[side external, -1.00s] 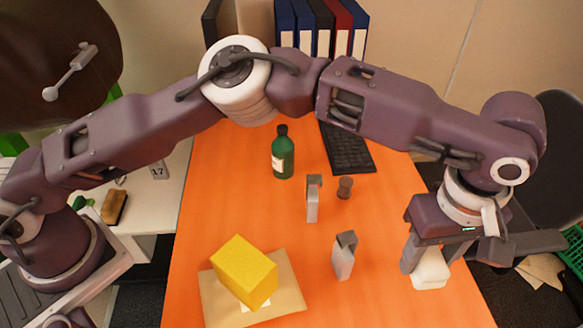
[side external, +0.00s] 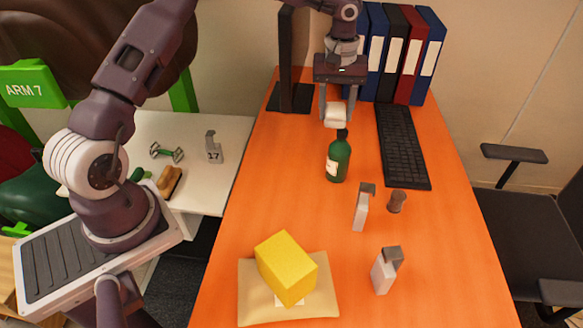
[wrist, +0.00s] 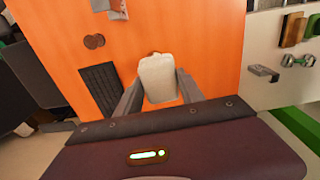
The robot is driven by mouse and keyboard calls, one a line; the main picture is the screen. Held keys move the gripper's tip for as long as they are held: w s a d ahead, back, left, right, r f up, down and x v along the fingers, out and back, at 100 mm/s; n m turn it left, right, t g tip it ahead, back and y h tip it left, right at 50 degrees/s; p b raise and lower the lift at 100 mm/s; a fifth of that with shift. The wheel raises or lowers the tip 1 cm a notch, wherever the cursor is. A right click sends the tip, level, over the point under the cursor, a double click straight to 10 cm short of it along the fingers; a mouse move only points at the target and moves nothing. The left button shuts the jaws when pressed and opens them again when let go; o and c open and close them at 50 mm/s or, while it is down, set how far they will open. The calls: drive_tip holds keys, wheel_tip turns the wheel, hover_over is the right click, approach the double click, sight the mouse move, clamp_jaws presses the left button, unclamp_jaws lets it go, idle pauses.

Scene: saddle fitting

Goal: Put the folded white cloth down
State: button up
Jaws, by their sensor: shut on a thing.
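The folded white cloth (side external: 335,115) is between the fingers of my gripper (side external: 337,108). My gripper is shut on it, over the far part of the orange table (side external: 250,215). In the side view the cloth appears just above and behind the green bottle (side external: 338,160); its height over the table is hard to tell. In the wrist view the cloth (wrist: 158,80) sits between the two grey fingers and hides some of the table behind it.
Folders (side external: 405,60) and a dark upright panel (side external: 287,60) stand at the back. A keyboard (side external: 402,147) lies to the right. Two grey-topped dispensers (side external: 363,208) and a small brown piece (side external: 397,202) stand nearer. A yellow block (side external: 286,267) rests on a tan pad (side external: 323,290) in front.

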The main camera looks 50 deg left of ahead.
hover_over(290, 166)
wheel_tip(290, 166, down, 22)
drive_tip(key=shift+s+r, duration=0.1)
drive_tip(key=shift+r, duration=0.1)
drive_tip(key=shift+f, duration=0.1)
drive_tip(key=o, duration=1.4)
drive_tip(key=shift+c, duration=0.2)
